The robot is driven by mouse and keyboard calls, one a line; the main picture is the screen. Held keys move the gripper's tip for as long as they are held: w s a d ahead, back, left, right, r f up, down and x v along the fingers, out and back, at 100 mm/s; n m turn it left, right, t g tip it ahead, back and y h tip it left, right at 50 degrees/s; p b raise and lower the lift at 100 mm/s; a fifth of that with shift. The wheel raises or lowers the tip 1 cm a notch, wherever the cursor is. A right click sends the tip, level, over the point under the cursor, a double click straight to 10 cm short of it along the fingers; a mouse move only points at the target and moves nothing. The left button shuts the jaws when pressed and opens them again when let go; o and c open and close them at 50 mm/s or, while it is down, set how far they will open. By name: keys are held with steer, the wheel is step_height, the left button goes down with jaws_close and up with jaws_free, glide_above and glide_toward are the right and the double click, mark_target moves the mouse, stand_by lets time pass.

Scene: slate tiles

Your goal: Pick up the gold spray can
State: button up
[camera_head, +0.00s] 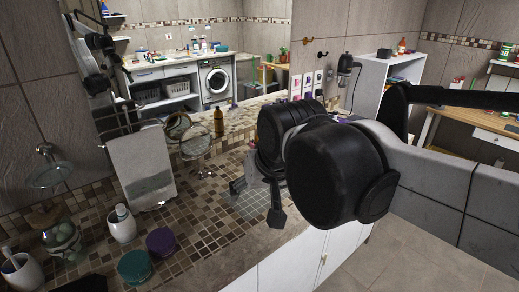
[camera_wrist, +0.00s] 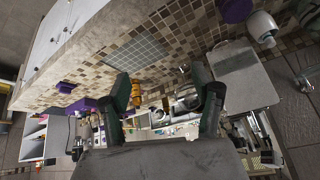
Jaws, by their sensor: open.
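My gripper (camera_head: 257,200) is open above the tiled counter (camera_head: 198,215), with its two dark fingers spread and nothing between them. It also shows in the wrist view (camera_wrist: 160,88). In the wrist view, a gold-orange object (camera_wrist: 122,91), perhaps the gold spray can, shows beside the left finger, which partly covers it. In the head view I cannot make out a clear gold spray can. My arm hides part of the counter there.
A grey towel (camera_head: 141,165) hangs at the back left. A white bottle (camera_head: 122,223), a teal jar (camera_head: 134,266) and a purple jar (camera_head: 161,241) stand at the near left. A mirror (camera_head: 165,55) backs the counter. The tiles left of my gripper are mostly clear.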

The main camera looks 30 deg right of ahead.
steer(key=w+d+r+m+g+p, duration=0.1)
steer(key=w+d+r+m, duration=0.1)
steer(key=w+r, duration=0.35)
steer(key=w+d+r+m+g, duration=0.1)
steer(key=w+d+r+m, duration=0.15)
steer(key=w, duration=0.65)
steer(key=m+g+p, duration=0.4)
steer(key=m, duration=1)
glide_above(259, 130)
step_height(259, 130, down, 11)
steer(key=shift+w+a+f, duration=0.1)
steer(key=shift+a+f, duration=0.05)
steer(key=shift+f, duration=0.05)
steer(key=shift+w+d+f, duration=0.1)
steer(key=shift+d+f, duration=0.1)
steer(key=shift+f, duration=0.35)
step_height(259, 130, down, 8)
steer(key=shift+p, duration=0.55)
steer(key=shift+d+f+p, duration=0.15)
steer(key=shift+f+p, duration=0.2)
steer(key=shift+f, duration=1.05)
steer(key=shift+d+f+p, duration=0.1)
steer(key=shift+f+p, duration=0.2)
steer(key=shift+f, duration=1.05)
jaws_close()
steer(key=shift+r, duration=0.1)
